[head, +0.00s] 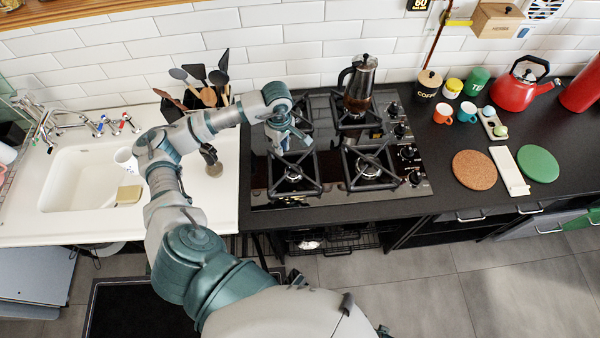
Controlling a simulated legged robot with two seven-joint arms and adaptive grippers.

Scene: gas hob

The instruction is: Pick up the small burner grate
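The gas hob (262,195) carries several black burner grates. The front left grate (294,175) and front right grate (370,165) lie flat on their burners. A back left grate (302,112) is partly hidden by my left gripper. I cannot tell for certain which grate is the small one. My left gripper (290,143) points down over the left side of the hob, between the front left and back left grates. Its fingers look spread and empty. My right gripper is not in view.
Control knobs (406,152) line the right side. A utensil holder (208,95) stands behind my arm. Cups (467,112), a red kettle (515,90) and a cork mat (473,169) are on the right counter.

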